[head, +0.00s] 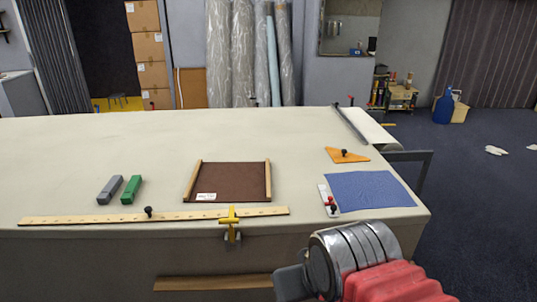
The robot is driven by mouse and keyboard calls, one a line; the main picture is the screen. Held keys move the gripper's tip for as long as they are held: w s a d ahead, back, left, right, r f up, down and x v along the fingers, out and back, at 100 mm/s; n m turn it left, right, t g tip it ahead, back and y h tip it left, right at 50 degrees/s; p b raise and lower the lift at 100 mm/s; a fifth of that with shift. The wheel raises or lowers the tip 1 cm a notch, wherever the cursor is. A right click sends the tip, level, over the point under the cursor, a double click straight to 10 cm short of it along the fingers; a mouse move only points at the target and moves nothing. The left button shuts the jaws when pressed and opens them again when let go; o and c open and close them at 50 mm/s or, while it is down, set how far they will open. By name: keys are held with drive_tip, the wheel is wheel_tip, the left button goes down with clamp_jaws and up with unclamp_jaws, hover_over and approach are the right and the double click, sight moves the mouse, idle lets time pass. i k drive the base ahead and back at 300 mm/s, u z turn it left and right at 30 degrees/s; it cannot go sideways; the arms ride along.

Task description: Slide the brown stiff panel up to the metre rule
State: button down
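The brown stiff panel (230,178) lies flat on the cloth table, with a light wooden strip along its left and right sides and a white label near its front left corner. The metre rule (100,219) lies along the front edge of the table, slightly slanted. A narrow strip of cloth shows between the panel's front edge and the rule. A yellow clamp (232,220) sits over the rule near its right part, and a black knob (149,212) stands on it further left. Part of my arm shows at the bottom right, but my gripper's fingers do not show.
A grey block (110,190) and a green block (131,190) lie left of the panel. A blue cloth (370,192), a white tool with red knobs (328,201) and an orange triangle (346,155) lie to its right. The table behind the panel is clear.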

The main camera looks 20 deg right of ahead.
sight(219, 182)
drive_tip(key=u, duration=0.05)
drive_tip(key=i, duration=1)
drive_tip(key=z, duration=0.05)
